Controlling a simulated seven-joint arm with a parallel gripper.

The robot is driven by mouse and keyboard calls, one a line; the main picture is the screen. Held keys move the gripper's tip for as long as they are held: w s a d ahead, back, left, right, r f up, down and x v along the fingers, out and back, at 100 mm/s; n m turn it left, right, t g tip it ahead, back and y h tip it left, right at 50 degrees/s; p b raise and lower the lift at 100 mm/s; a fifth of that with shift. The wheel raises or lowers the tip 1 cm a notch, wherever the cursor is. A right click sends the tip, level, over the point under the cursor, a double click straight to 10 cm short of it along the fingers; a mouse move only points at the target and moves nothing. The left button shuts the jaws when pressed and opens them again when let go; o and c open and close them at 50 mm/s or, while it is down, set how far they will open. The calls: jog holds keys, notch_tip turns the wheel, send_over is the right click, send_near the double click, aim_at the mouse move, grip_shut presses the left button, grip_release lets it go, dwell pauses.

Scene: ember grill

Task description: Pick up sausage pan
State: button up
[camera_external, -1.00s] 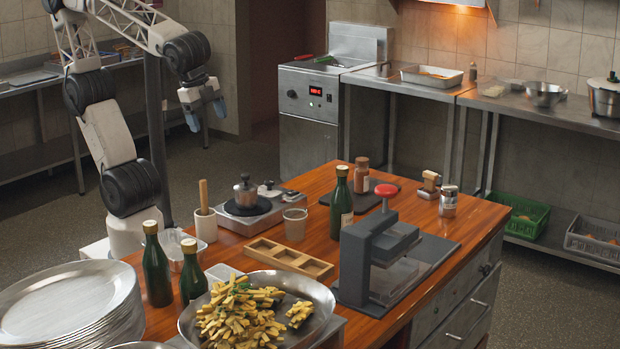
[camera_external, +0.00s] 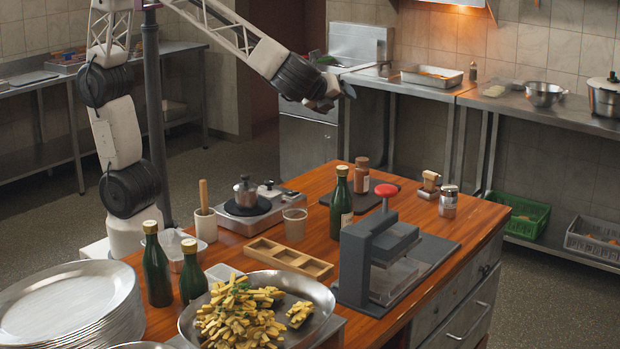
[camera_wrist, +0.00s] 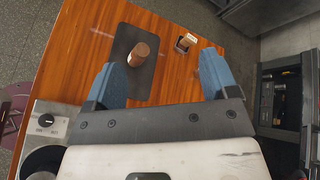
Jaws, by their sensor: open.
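No pan with clearly visible sausages shows. A shallow metal pan (camera_external: 431,76) with orange-brown contents sits on the back steel counter; I cannot tell whether those are sausages. A large round pan (camera_external: 318,300) at the front of the wooden island holds yellow fries-like pieces. My gripper (camera_wrist: 166,78) is open and empty, its two blue fingers wide apart in the wrist view. In the external view my gripper (camera_external: 340,92) is raised in front of the fryer, left of the shallow pan and well apart from it.
The wooden island (camera_external: 325,200) carries bottles (camera_external: 341,195), a press with a red knob (camera_external: 386,190), a small burner (camera_external: 244,213) and a dark board (camera_wrist: 132,60) with a brown jar (camera_wrist: 143,48). The fryer (camera_external: 308,130) stands behind. A silver bowl (camera_external: 543,95) and a pot (camera_external: 605,98) stand right of the shallow pan.

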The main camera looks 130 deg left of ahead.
jog(key=w+a+f+m+t+y, duration=0.1)
jog(key=w+a+f+m+y, duration=0.15)
jog(key=w+a+m, duration=0.4)
jog(key=w+a+f+m+t+y, duration=0.1)
jog(key=w+a+m+t+y, duration=0.15)
jog(key=w+a, duration=0.65)
send_near(429, 180)
jog(key=x, duration=0.3)
jog(key=shift+f+g, duration=0.15)
jog(key=shift+g, duration=0.1)
jog(key=shift+w+a, duration=0.15)
jog(key=shift+a, duration=0.5)
jog(key=shift+w+a, duration=0.15)
jog(key=shift+a, duration=0.5)
jog(key=shift+w+a, duration=0.25)
jog(key=shift+a, duration=1.05)
jog(key=shift+w+a, duration=0.2)
jog(key=shift+a, duration=1.05)
